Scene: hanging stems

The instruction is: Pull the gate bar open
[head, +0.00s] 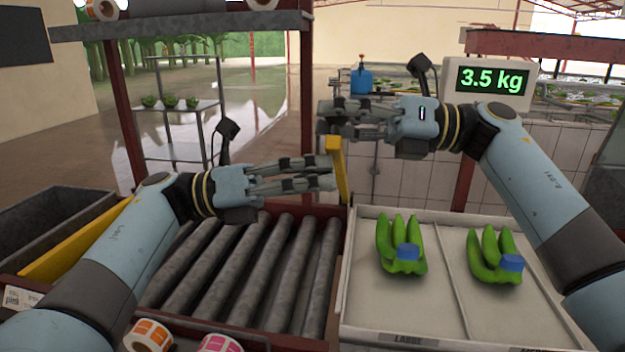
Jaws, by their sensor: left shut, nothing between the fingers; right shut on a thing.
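The yellow gate bar (340,172) stands at the far right corner of the roller bed, between the rollers (235,265) and the white tray. My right gripper (326,118) is shut at the top of the bar; its fingers hide the place where they grip. My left gripper (328,172) is shut and empty. Its fingertips are close to the left side of the bar, below the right gripper; I cannot tell whether they touch it.
A white tray (455,312) with two green banana clusters (401,245) (494,254) is at right. A grey crate (55,212) and a yellow strip (75,243) are at left. Label rolls (148,336) lie at the front. A scale display (492,80) reads 3.5 kg.

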